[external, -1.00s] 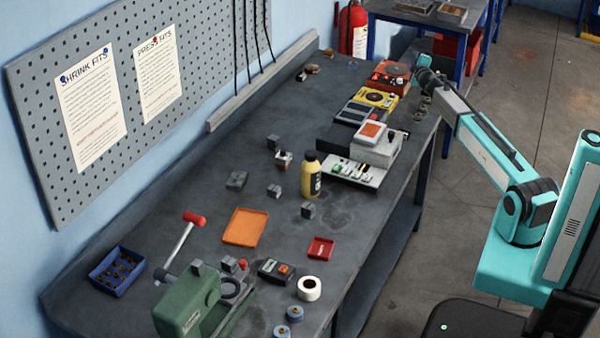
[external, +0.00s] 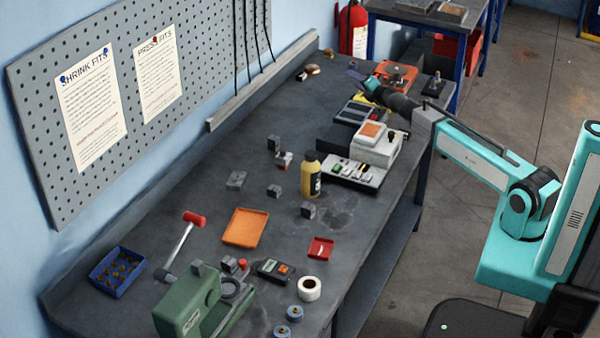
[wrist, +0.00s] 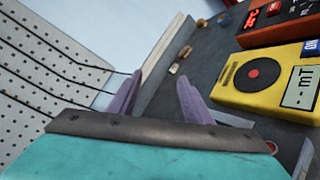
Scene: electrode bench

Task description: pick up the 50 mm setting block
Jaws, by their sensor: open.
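Several small grey blocks stand on the dark bench in the external view: one at the back (external: 273,143), one beside it with red and white on it (external: 284,160), a wider one (external: 236,180), one near the middle (external: 274,191) and one in front of the yellow bottle (external: 308,210). I cannot read sizes, so I cannot tell which is the 50 mm block. My gripper (external: 357,78) is over the far end of the bench, well away from these blocks. In the wrist view its purple fingers (wrist: 160,82) are apart with nothing between them. No grey setting block is clear there.
A yellow bottle (external: 311,176) stands upright among the blocks. An orange tray (external: 245,228), a red tray (external: 320,248) and a green vise (external: 188,305) are nearer. The pegboard wall (external: 110,60) bounds the left.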

